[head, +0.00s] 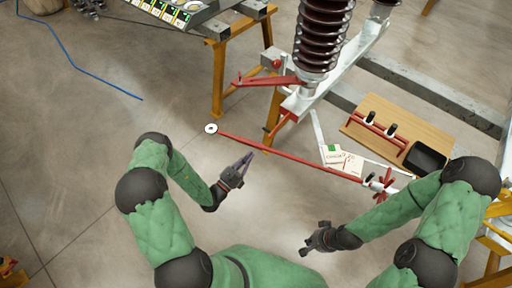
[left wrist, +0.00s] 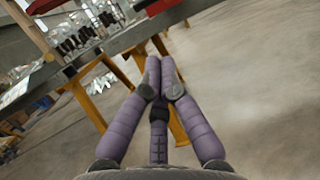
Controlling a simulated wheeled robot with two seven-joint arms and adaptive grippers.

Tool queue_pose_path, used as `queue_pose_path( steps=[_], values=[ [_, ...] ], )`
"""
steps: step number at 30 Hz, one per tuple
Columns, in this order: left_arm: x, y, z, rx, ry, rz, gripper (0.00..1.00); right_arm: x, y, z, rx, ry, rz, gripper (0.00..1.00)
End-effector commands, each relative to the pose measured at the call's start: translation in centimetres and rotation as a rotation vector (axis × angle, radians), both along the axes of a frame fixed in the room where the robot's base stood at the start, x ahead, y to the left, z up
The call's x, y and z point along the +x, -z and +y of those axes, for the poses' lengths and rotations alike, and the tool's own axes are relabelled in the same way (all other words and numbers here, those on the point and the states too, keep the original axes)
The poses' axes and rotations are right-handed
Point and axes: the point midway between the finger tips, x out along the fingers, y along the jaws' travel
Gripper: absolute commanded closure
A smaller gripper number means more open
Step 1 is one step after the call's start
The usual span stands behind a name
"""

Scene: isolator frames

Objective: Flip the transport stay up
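A long thin red bar (head: 290,160), which looks like the transport stay, runs low across the head view. Its left end carries a white disc (head: 211,128); its right end meets a red, star-shaped fitting (head: 381,182) on the frame. My left gripper (head: 246,158) is just below the bar's middle-left part, apparently apart from it. In the left wrist view its purple fingers (left wrist: 158,75) converge at the tips, with nothing visible between them. My right gripper (head: 311,238) is below the bar, clear of it, with its dark fingers spread and empty.
A dark ribbed insulator (head: 322,32) stands on the grey steel frame (head: 332,75), with a red bracket (head: 268,80) beside it. A wooden board (head: 384,112) and black tray (head: 425,157) lie right. Yellow trestles (head: 218,80) support the beams. Left floor is open, with a blue cable (head: 82,69).

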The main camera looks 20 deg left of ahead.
Motion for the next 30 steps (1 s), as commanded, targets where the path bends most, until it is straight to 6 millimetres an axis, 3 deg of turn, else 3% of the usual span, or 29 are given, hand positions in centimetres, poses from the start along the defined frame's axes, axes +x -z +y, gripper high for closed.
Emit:
queue_pose_path(
  steps=[6,14,17,20,23,27,30],
  values=[
    [-1.6,0.2,0.6,-0.001,0.0,0.0,1.0,0.0,-0.5,0.0,0.0,0.0,0.0,1.0],
    [-1.8,0.3,0.6,-0.001,0.001,0.0,1.0,0.0,-0.5,0.0,0.0,0.0,0.0,1.0],
    [-1.8,0.3,-0.2,0.002,0.033,0.009,1.0,0.0,-0.5,0.0,0.0,0.0,0.001,1.0],
    [-2.4,0.5,-3.1,0.013,0.151,0.045,1.0,0.0,-0.6,0.0,0.0,0.0,0.0,1.0],
    [-4.3,0.8,-8.0,0.049,0.365,0.108,1.0,0.0,-0.7,0.0,0.0,0.0,0.0,1.0],
    [-10.0,1.7,-15.0,0.173,0.74,0.202,1.0,0.0,-1.0,0.0,0.0,0.0,0.0,1.0],
    [-15.2,2.7,-18.0,0.31,0.993,0.251,1.0,0.0,-1.2,0.0,0.0,0.0,0.0,1.0]
  ],
)
